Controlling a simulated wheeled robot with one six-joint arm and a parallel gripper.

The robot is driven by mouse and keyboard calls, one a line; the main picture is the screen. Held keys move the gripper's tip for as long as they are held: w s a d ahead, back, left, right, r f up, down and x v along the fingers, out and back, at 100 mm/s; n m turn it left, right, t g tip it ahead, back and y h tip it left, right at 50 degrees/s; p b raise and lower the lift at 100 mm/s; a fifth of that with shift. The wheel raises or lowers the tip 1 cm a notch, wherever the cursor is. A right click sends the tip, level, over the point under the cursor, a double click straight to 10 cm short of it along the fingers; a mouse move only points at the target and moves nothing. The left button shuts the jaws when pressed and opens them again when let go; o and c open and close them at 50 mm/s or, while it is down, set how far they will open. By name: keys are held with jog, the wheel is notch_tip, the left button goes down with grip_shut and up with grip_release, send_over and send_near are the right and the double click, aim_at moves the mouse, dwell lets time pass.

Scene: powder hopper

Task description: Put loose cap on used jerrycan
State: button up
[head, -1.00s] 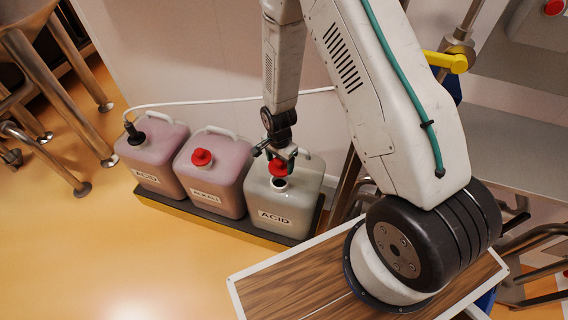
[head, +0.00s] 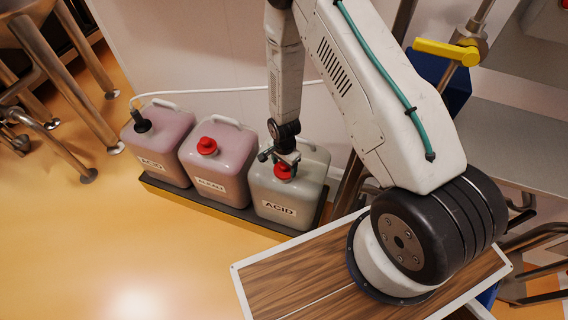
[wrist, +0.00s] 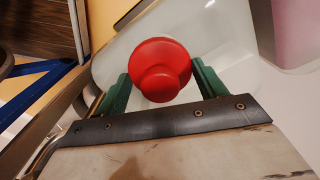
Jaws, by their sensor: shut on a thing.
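My gripper (head: 284,161) is shut on the red cap (head: 284,172), which is at the mouth of the pale grey jerrycan (head: 303,194) labelled ACID, at the right end of the row. The cap hides the mouth; I cannot tell whether it is fully seated. In the wrist view the red cap (wrist: 160,60) is between my two green fingers (wrist: 162,86), with its knob towards the camera. The pale jerrycan's top (wrist: 228,45) shows behind it.
A pink jerrycan with a red cap (head: 207,146) stands in the middle; another with a black fitting and white hose (head: 142,121) stands left. All three stand on a dark tray (head: 215,208) near the wall. Open floor (head: 100,240) lies left; a wooden-topped surface (head: 300,290) is in front.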

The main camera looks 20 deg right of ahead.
jog(key=o, duration=0.9)
jog(key=shift+o, duration=0.2)
jog(key=shift+r, duration=3.9)
